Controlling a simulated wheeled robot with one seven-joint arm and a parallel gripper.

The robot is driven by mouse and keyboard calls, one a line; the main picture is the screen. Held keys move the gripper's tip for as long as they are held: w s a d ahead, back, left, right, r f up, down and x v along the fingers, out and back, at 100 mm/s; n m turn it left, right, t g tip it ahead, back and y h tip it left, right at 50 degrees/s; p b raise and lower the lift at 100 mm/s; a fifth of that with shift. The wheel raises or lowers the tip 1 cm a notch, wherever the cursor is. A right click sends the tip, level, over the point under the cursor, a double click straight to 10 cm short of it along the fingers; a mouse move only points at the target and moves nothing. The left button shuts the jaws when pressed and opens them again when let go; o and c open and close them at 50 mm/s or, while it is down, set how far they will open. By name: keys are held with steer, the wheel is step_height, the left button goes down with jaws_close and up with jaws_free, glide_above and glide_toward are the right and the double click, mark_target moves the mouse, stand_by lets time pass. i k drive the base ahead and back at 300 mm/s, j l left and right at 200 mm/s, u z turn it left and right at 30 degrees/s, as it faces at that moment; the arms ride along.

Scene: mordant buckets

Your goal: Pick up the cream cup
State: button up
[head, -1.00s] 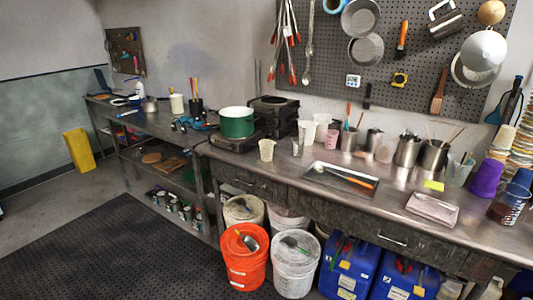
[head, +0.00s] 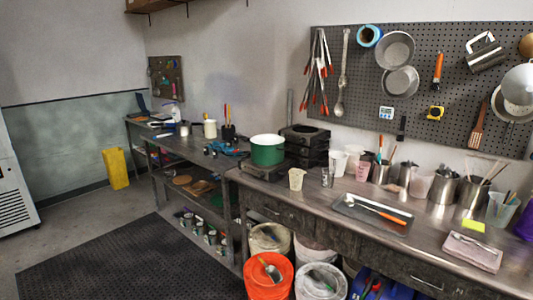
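A cream cup (head: 297,179) stands upright on the steel counter (head: 340,192), near its front edge and just right of the green pot (head: 267,150). A small metal cup (head: 327,177) stands to its right. White cups (head: 338,163) and a pink cup (head: 362,170) stand a little further back and right. My gripper is not in the head view.
A metal tray (head: 357,218) with an orange-handled tool lies right of the cups. An orange bucket (head: 268,279) and white buckets (head: 321,284) stand under the counter. A black floor mat (head: 130,258) lies open at the front left.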

mark_target(296, 180)
steer(key=i+u, duration=0.25)
steer(key=i, duration=0.25)
steer(key=i+l+u, duration=0.2)
steer(key=i, duration=0.3)
steer(key=i+l+u, duration=0.1)
steer(key=i+u, duration=0.15)
steer(key=i, duration=0.2)
steer(key=i+l+u, duration=0.2)
steer(key=i, duration=0.3)
steer(key=i+l+u, duration=0.25)
steer(key=i+l, duration=0.15)
